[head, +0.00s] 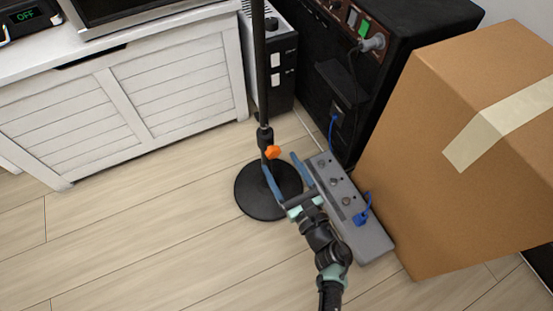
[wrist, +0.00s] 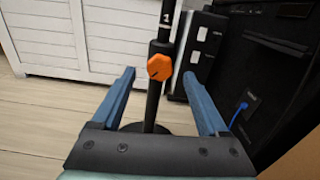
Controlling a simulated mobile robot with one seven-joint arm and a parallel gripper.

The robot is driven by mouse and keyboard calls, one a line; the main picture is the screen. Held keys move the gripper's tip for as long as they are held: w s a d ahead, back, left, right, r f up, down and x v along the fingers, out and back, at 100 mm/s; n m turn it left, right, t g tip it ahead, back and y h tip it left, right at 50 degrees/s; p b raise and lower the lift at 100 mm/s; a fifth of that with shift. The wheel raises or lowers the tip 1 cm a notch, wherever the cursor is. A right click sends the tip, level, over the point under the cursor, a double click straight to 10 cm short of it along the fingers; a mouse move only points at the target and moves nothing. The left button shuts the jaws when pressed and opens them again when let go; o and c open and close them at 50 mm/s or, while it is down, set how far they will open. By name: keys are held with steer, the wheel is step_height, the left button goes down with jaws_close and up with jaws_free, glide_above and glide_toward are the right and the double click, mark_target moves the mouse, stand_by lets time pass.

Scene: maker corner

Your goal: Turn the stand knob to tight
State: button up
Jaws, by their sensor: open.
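The stand is a black upright pole (head: 260,70) on a round black base (head: 250,198). Its orange knob (head: 272,152) sits on the lower part of the pole, and it also shows in the wrist view (wrist: 160,67). A dark line on the knob points down and left in the wrist view. My gripper (head: 279,160) is open, with its two blue fingers spread to either side of the pole's lower part. In the wrist view the knob appears between and slightly beyond the fingertips (wrist: 160,75), apart from both. Part of the base is hidden by my gripper.
A large cardboard box (head: 440,130) and a black amplifier cabinet (head: 395,60) stand further right. A white cabinet (head: 130,95) is behind left. The floor (head: 130,240) at left is clear.

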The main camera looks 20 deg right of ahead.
mark_target(275, 155)
steer(key=shift+w+b, duration=0.4)
steer(key=shift+w, duration=1.35)
jaws_close()
